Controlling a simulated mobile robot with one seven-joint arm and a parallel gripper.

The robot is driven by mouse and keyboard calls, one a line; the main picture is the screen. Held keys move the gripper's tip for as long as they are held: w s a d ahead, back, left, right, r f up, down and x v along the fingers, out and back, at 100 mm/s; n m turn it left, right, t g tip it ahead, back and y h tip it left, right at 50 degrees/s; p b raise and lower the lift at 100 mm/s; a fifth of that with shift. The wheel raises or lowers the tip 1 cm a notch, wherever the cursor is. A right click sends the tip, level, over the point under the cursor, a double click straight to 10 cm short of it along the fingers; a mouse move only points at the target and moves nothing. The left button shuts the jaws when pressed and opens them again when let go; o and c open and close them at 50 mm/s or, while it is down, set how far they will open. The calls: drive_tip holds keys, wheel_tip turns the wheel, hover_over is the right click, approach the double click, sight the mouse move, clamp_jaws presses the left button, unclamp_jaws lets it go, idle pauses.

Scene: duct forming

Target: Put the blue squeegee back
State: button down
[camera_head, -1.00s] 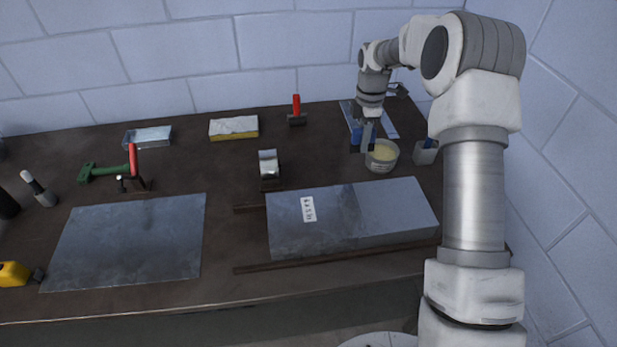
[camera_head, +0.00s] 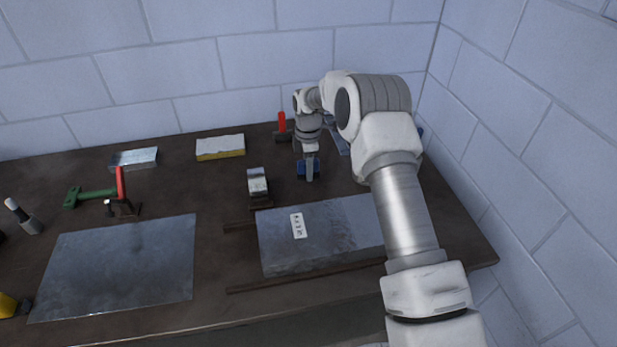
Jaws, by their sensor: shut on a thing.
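My gripper (camera_head: 309,174) points down over the workbench. It is shut on the blue squeegee (camera_head: 302,169), of which a small blue part shows beside the fingers. The squeegee is behind the long grey metal duct block (camera_head: 335,225) and to the right of the small metal-topped block (camera_head: 257,182). Whether the squeegee touches the bench I cannot tell. A bluish flat strip (camera_head: 338,140) lies on the bench behind my gripper, partly hidden by my arm.
A flat metal sheet (camera_head: 120,268) lies at left. My arm hides the bench's right part.

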drive_tip(key=shift+f, duration=1.75)
drive_tip(key=shift+f, duration=0.2)
drive_tip(key=c, duration=0.7)
unclamp_jaws()
